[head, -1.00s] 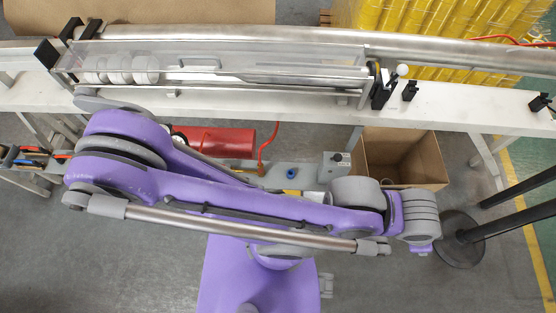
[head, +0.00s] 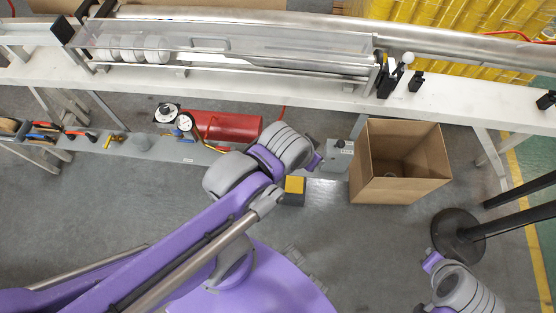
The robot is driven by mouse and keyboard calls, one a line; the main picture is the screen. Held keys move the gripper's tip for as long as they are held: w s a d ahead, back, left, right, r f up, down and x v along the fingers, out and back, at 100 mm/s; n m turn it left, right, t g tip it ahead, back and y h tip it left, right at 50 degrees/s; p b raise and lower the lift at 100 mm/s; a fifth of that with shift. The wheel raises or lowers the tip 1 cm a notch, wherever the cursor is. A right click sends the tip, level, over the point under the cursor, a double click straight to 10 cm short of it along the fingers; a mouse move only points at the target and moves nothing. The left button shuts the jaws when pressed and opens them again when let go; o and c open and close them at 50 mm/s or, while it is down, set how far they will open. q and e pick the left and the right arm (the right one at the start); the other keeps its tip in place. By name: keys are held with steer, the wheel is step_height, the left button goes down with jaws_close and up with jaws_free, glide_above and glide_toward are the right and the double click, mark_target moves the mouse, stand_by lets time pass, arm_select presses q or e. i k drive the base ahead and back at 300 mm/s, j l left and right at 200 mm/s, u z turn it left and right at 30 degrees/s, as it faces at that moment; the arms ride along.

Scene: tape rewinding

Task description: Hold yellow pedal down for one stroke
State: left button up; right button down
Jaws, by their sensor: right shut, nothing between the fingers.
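The yellow pedal (head: 294,185) sits in a dark housing low on the floor, just right of my left forearm. My left arm reaches in from the lower left. Its wrist ends above and beyond the pedal, near a grey control box. The left gripper (head: 316,160) shows only as a small purple tip there; its fingers are hidden, and I cannot tell whether it touches anything. My right gripper (head: 430,258) is at the lower right, shut and empty, well apart from the pedal.
A grey control box (head: 339,156) and an open cardboard box (head: 400,187) stand right of the pedal. A red tank (head: 225,127) lies behind it. The white bench (head: 300,91) with the rewinder crosses the back. A black post base (head: 455,236) stands near my right gripper.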

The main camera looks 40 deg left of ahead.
mark_target(294, 184)
steer(key=u, duration=1.25)
steer(key=j+z, duration=0.15)
steer(key=j, duration=0.3)
steer(key=k+j+z, duration=0.2)
steer(key=j, duration=0.2)
steer(key=j+z, duration=0.15)
steer(key=j, duration=0.3)
steer(key=j+z, duration=0.15)
steer(key=j, duration=0.25)
steer(key=k+j+z, duration=0.15)
steer(key=j, duration=0.2)
steer(key=k+j+z, duration=0.2)
steer(key=j, duration=0.35)
steer(key=i+j, duration=0.35)
